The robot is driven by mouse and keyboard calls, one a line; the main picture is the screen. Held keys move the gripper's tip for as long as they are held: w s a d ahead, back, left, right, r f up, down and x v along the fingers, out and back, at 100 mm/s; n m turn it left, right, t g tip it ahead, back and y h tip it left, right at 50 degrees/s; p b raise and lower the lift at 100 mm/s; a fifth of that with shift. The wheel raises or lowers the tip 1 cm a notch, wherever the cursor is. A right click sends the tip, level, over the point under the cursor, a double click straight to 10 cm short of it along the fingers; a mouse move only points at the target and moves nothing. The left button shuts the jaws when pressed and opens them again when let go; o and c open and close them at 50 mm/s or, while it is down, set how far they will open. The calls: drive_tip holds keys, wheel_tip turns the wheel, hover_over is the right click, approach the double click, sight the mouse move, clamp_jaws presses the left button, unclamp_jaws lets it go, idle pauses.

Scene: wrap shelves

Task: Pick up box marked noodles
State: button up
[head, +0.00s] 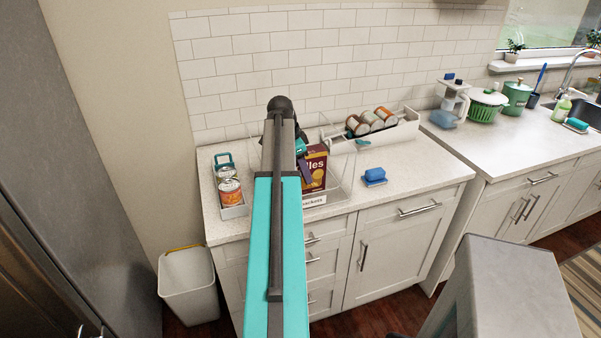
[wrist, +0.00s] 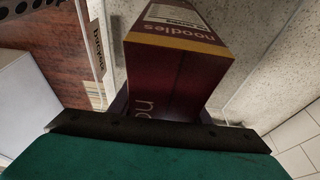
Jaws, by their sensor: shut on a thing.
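The noodles box (head: 317,165) is dark maroon with a yellow edge band. It stands within or over a clear bin (head: 346,190) with a white front label, on the counter; I cannot tell whether it touches the bin floor. In the wrist view the box (wrist: 165,75) shows its printed name "noodles" and fills the space between the jaws. My gripper (wrist: 162,112) is shut on it by its near end. In the head view my teal arm hides part of the box and most of the gripper.
A small tray (head: 235,211) with cans stands at the left. A white tray (head: 392,135) with cans lying on their sides is at the back right. A blue sponge (head: 374,175) lies right of the bin. The counter's right front is clear.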

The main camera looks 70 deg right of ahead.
drive_tip(key=shift+r, duration=0.15)
drive_tip(key=shift+r+b, duration=1.2)
drive_tip(key=shift+r, duration=3.7)
